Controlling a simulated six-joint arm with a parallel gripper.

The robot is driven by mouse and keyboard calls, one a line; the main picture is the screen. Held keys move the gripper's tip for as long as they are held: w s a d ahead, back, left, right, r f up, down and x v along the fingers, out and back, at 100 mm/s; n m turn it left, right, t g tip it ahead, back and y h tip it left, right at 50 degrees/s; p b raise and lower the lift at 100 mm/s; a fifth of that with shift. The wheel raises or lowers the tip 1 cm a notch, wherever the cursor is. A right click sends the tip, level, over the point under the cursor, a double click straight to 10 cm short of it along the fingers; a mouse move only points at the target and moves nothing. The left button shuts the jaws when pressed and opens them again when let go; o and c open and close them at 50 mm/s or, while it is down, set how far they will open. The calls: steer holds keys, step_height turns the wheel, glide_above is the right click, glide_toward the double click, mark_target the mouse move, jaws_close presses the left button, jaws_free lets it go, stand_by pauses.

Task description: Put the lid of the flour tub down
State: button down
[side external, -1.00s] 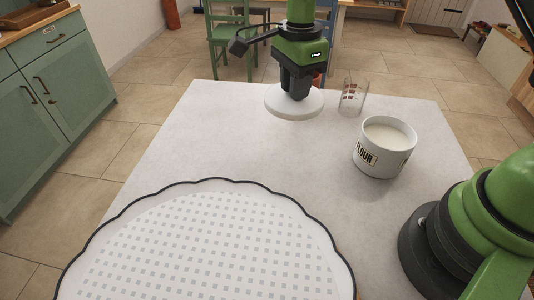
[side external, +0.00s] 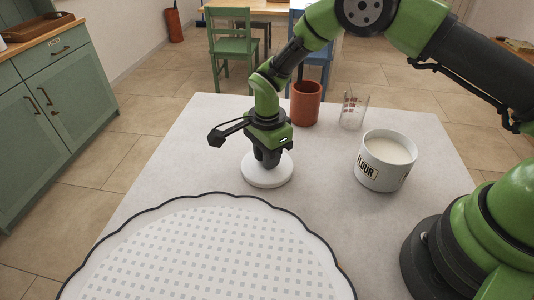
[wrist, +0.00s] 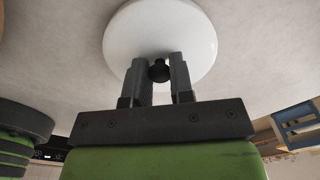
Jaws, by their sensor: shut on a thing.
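The flour tub (side external: 368,172) is white with a FLOUR label and stands open on the right of the table, white flour showing inside. Its lid (side external: 266,178) is a white round disc with a dark knob (wrist: 159,70). My gripper (side external: 268,160) is shut on the knob from above. The lid is flat and level, at or very close to the table top, left of the tub and behind the patterned tray. In the wrist view the lid (wrist: 160,25) fills the top middle, with the two fingers on either side of the knob. Its underside is hidden.
A large scalloped patterned tray (side external: 121,240) fills the front of the pale table (side external: 205,130). A terracotta cup (side external: 306,103) and a clear measuring glass (side external: 353,110) stand at the back. Bare table surrounds the lid on the left and towards the tub.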

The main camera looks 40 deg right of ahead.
steer(key=shift+f, duration=0.15)
steer(key=c, duration=1)
jaws_free()
step_height(320, 180, up, 12)
step_height(320, 180, up, 9)
steer(key=n+t, duration=0.2)
steer(key=n, duration=0.1)
glide_above(285, 167)
steer(key=s+d+r+n+t+y, duration=0.2)
steer(key=s+d+r+n, duration=0.15)
steer(key=s+r, duration=0.4)
steer(key=s+d+r+n+t, duration=0.1)
steer(key=s+d+n+t, duration=0.1)
steer(key=s+n, duration=0.5)
steer(key=s+t, duration=0.1)
steer(key=s, duration=0.4)
steer(key=shift+s, duration=0.3)
